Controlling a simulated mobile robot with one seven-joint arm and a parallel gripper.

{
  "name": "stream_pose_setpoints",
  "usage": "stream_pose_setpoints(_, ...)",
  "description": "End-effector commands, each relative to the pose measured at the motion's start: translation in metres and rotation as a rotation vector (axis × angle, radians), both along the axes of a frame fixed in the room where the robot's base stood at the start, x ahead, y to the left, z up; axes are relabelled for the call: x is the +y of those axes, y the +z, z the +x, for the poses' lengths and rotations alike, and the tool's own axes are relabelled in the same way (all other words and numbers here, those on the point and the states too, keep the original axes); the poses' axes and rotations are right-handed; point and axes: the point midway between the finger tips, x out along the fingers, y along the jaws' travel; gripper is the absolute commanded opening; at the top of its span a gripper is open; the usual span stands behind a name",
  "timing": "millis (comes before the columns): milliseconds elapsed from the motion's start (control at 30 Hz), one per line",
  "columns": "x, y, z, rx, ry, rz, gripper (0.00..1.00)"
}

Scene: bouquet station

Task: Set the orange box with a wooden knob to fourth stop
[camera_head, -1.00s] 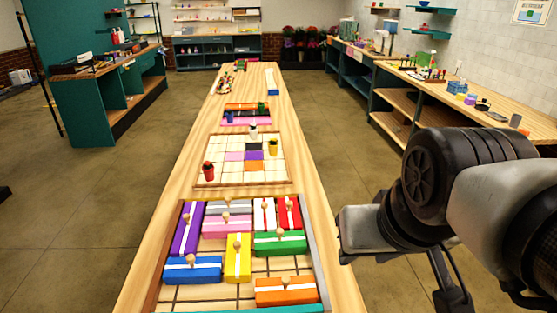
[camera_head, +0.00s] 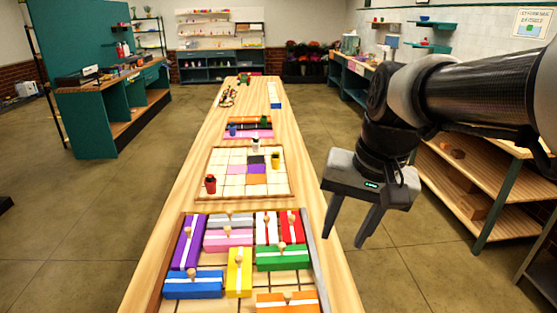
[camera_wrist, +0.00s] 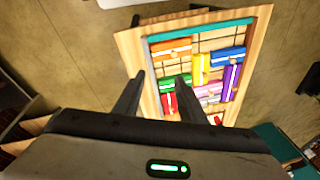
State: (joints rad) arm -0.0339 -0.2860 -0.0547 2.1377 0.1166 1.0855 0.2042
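The orange box (camera_head: 287,302) has a white stripe and a wooden knob. It lies at the near end of the framed tray (camera_head: 318,262), and its lower part is cut off by the picture edge. In the wrist view the orange box (camera_wrist: 171,50) shows whole, close to the tray's teal edge (camera_wrist: 202,29). My gripper (camera_head: 345,240) hangs in the air to the right of the table, fingers pointing down. In the wrist view my gripper (camera_wrist: 160,78) has its fingers apart with nothing between them, and it is clear of the orange box.
A yellow box (camera_head: 239,272), a blue box (camera_head: 193,286) and a green box (camera_head: 282,258) lie near the orange box. Purple (camera_head: 188,243), pink (camera_head: 228,238), grey, white and red (camera_head: 291,228) boxes fill the far part. Bare tray floor shows between them. A tile board (camera_head: 226,188) lies beyond.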

Motion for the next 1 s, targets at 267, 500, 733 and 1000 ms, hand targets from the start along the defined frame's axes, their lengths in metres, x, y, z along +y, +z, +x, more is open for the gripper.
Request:
stream_pose_setpoints(267, 0.021, -0.055, 0.094, 0.33, -0.234, 0.106, 0.37)
stream_pose_setpoints(500, 0.035, -0.112, 0.14, 0.527, -0.379, 0.125, 0.37)
stream_pose_setpoints(733, 0.041, -0.133, 0.148, 0.581, -0.415, 0.125, 0.37)
stream_pose_setpoints(1000, 0.052, -0.173, 0.135, 0.583, -0.414, 0.124, 0.37)
